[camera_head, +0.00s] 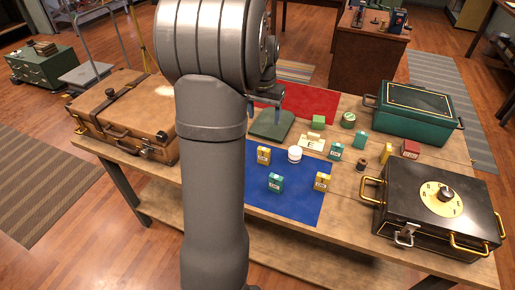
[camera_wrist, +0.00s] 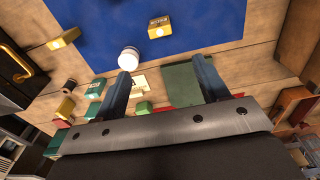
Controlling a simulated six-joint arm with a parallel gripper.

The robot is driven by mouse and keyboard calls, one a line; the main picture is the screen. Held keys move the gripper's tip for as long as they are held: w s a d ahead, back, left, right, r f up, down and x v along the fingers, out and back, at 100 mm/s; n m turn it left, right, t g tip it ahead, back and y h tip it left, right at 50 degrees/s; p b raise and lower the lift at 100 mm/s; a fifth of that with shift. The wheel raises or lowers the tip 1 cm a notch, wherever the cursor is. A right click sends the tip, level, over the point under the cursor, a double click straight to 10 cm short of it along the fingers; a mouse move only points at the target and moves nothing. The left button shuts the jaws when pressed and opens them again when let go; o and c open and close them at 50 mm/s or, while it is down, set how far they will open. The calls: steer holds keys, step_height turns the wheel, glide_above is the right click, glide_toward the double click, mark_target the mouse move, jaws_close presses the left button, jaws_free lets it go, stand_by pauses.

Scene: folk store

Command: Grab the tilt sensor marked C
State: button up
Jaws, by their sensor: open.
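Several small labelled boxes lie on the wooden table; their letters are too small to read, so I cannot tell which is the tilt sensor marked C. On or at the blue mat (camera_head: 300,205) are a yellow box (camera_head: 264,155), a teal box (camera_head: 276,182) and another yellow box (camera_head: 322,181). Beyond the mat are a teal box (camera_head: 336,151), another teal box (camera_head: 359,140) and a yellow box (camera_head: 386,153). My gripper (camera_wrist: 164,84) is open and empty, above the table near the green pad; my arm partly hides it in the head view.
A white jar (camera_head: 294,156) stands at the mat's edge. A red mat (camera_head: 312,103) lies behind. A brown suitcase (camera_head: 125,115) is at left, a black case (camera_head: 440,212) and a green case (camera_head: 415,110) at right. A dark green pad (camera_head: 271,124) lies behind the blue mat.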

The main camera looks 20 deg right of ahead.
mark_target(261, 150)
steer(key=s+a+f+t+h, duration=0.3)
steer(key=a+f, duration=0.1)
steer(key=x, duration=1.1)
steer(key=shift+s+a+f, duration=0.1)
steer(key=shift+f, duration=0.25)
steer(key=shift+s+x, duration=0.15)
steer(key=shift+x, duration=1.15)
steer(key=shift+s+x, duration=0.1)
steer(key=shift+x, duration=1.25)
steer(key=shift+c, duration=0.5)
steer(key=c, duration=1)
